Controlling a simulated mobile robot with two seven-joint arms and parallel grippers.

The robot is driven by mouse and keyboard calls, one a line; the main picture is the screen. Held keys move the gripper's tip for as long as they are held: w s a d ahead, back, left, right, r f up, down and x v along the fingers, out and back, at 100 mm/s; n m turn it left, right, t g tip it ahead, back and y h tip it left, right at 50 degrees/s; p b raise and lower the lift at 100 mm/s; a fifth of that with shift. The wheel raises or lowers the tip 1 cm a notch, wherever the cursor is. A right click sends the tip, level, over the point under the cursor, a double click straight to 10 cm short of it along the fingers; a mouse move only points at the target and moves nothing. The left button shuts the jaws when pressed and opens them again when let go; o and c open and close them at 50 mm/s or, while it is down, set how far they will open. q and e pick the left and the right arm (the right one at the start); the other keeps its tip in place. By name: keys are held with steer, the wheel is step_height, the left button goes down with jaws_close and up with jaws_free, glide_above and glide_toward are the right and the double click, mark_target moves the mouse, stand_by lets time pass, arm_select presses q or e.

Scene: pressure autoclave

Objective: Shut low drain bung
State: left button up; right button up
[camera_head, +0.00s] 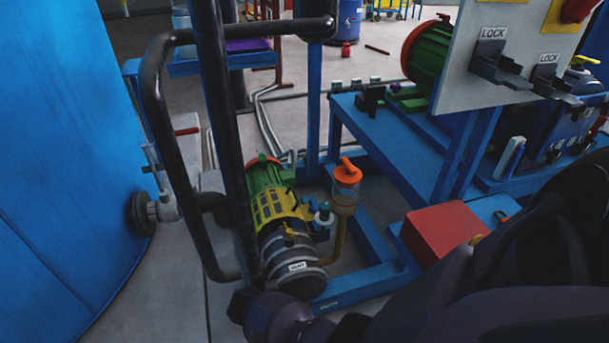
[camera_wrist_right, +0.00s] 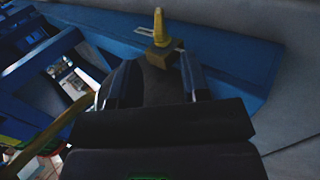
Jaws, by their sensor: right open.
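In the right wrist view, a small upright yellow piece (camera_wrist_right: 158,22) stands on a brownish block (camera_wrist_right: 158,54) at the edge of a blue frame; it looks like the low drain bung, but I cannot be sure. My right gripper (camera_wrist_right: 158,62) is open, its two dark fingers pointing at the block. The block shows between the fingertips; I cannot tell whether they touch it. In the head view my right arm covers the lower right, and I cannot make out the bung or the right fingertips there. My left gripper is not in view.
The head view shows a green and yellow pump (camera_head: 275,207), dark pipes (camera_head: 155,120), a large blue tank (camera_head: 60,150) at left, a red box (camera_head: 443,232) and a blue frame (camera_head: 400,150). Grey floor (camera_head: 170,290) lies open between tank and pump.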

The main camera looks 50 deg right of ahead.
steer(key=b+x, duration=0.2)
steer(key=x, duration=0.5)
steer(key=shift+s+f, duration=0.25)
steer(key=shift+f, duration=0.05)
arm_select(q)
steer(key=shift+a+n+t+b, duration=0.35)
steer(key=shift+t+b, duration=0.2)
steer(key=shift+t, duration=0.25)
arm_select(e)
steer(key=shift+x, duration=0.8)
steer(key=shift+w+d+r, duration=0.1)
steer(key=shift+w+d, duration=0.05)
steer(key=shift+c, duration=0.3)
jaws_close()
